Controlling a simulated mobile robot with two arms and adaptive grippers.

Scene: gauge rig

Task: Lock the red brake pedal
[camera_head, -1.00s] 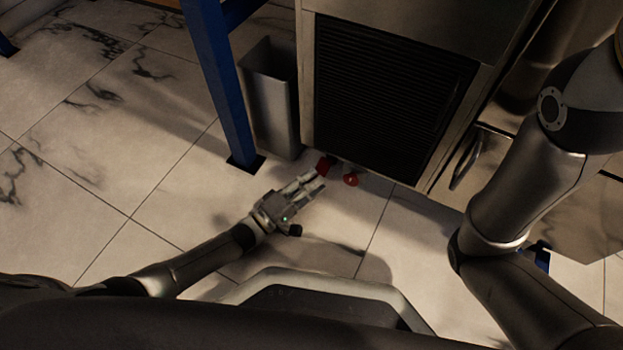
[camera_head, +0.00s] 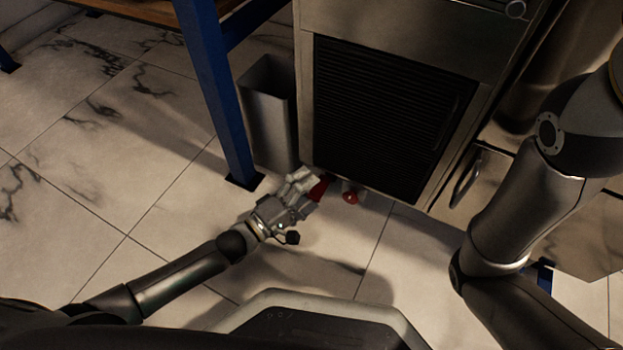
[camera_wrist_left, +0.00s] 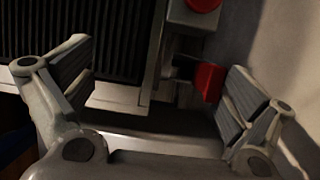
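A flat red pedal (camera_head: 319,188) sits low at the foot of the metal cabinet, partly hidden by my left gripper. My left gripper (camera_head: 303,192) is open close to it at floor level. In the left wrist view the fingers (camera_wrist_left: 160,88) are spread wide with nothing held. There the red pedal (camera_wrist_left: 208,82) lies between them, close to the right-hand finger; I cannot tell if they touch. A round red knob (camera_head: 350,197) is just right of the pedal, and its edge shows at the top of the left wrist view (camera_wrist_left: 203,4). My right gripper is out of view.
The cabinet (camera_head: 390,42) with a dark slatted front stands right behind the pedal. A grey bin (camera_head: 268,115) and a blue table leg (camera_head: 222,95) stand to its left. The tiled floor (camera_head: 130,190) at left is clear.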

